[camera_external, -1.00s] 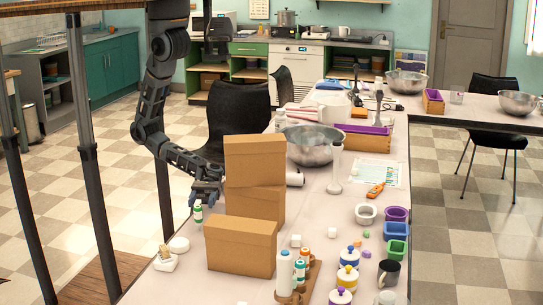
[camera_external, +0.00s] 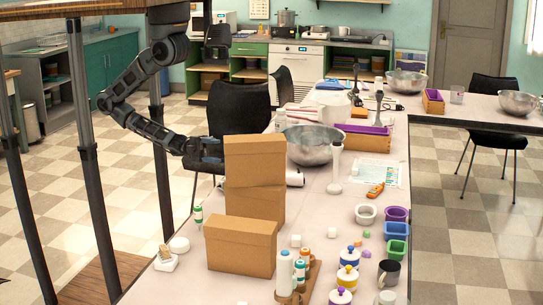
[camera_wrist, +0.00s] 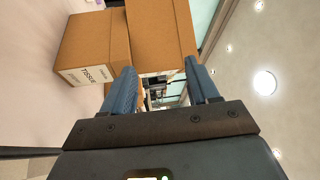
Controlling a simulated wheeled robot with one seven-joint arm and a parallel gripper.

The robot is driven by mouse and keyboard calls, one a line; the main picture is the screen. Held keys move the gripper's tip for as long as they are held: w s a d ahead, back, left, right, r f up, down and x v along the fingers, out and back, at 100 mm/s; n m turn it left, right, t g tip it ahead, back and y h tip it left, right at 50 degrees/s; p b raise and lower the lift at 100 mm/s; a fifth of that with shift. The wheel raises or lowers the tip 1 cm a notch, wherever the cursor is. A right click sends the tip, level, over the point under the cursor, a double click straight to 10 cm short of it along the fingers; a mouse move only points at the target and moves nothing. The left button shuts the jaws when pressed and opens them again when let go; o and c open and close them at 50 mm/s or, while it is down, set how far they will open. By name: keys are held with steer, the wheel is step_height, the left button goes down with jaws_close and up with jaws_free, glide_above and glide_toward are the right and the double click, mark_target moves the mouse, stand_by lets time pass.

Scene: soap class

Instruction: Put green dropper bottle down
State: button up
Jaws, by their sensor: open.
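The green dropper bottle (camera_external: 198,213) is a small white bottle with a green label. It stands upright near the left edge of the table, left of the cardboard boxes. My gripper (camera_external: 214,150) is above and apart from it, beside the top box, partly hidden by that box. In the wrist view my gripper (camera_wrist: 163,82) shows two blue-grey fingers spread apart with nothing between them. The bottle is not visible in the wrist view.
Cardboard boxes (camera_external: 254,160) are stacked right of my gripper, with another box (camera_external: 240,247) in front. Dropper bottles stand in a wooden rack (camera_external: 312,272). A metal bowl (camera_external: 313,146) is behind.

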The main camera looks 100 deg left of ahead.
steer(key=s+a+n+g+y, duration=0.1)
steer(key=n+y, duration=0.3)
steer(key=n, duration=0.7)
steer(key=s+a+n+g+y, duration=0.1)
steer(key=s+a+n+y, duration=0.3)
steer(key=n, duration=0.6)
steer(key=shift+s+a+r+n+g+y, duration=0.25)
steer(key=shift+s+r+n+g+y, duration=0.15)
steer(key=shift+y, duration=0.1)
